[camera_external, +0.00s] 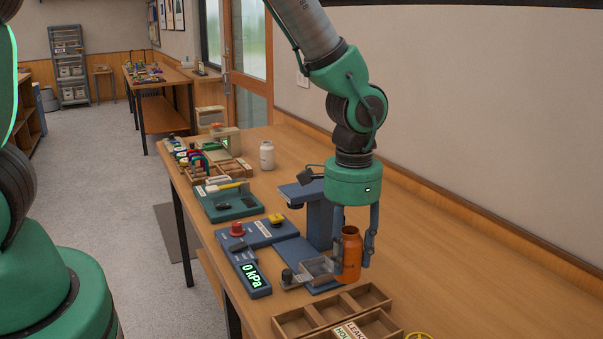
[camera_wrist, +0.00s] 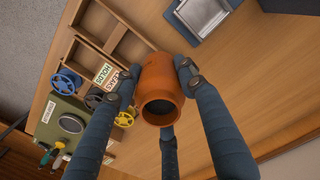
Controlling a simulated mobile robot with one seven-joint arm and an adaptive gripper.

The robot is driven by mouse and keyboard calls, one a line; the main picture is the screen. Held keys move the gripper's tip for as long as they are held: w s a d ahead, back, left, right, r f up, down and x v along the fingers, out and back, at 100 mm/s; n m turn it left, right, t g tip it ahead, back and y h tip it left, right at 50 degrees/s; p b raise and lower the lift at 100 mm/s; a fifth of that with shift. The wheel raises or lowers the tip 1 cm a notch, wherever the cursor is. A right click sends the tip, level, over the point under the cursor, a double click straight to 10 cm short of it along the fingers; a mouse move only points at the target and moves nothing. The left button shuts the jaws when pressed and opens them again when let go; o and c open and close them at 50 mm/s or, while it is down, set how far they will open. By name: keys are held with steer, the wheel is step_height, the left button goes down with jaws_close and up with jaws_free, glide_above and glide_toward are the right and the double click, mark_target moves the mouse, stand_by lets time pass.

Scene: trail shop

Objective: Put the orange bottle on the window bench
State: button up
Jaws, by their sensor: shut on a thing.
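The orange bottle (camera_external: 350,257) is upright between the fingers of my gripper (camera_external: 354,262), over the long wooden workbench near its front. In the wrist view the orange bottle (camera_wrist: 161,88) shows its open round mouth towards the camera, with the fingers of my gripper (camera_wrist: 157,77) shut on its sides. I cannot tell whether its base touches anything. A far wooden table (camera_external: 160,76) near the window (camera_external: 214,32) appears to be the window bench; several small things lie on it.
A blue press-like stand (camera_external: 317,213) with a clear tray is right beside the bottle. A divided wooden box (camera_external: 330,312) is in front. A gauge panel (camera_external: 255,275), green tray (camera_external: 228,203) and white bottle (camera_external: 266,155) stand left and behind. The bench's right side is clear.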

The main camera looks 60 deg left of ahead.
steer(key=s+d+m+p, duration=0.1)
steer(key=s+d+p, duration=0.1)
steer(key=s, duration=1)
steer(key=shift+s+d+r, duration=0.15)
steer(key=shift+s+d, duration=0.1)
steer(key=shift+d, duration=0.05)
steer(key=shift+f, duration=0.2)
steer(key=shift+f+b, duration=2.3)
steer(key=shift+f, duration=0.9)
steer(key=shift+f, duration=0.25)
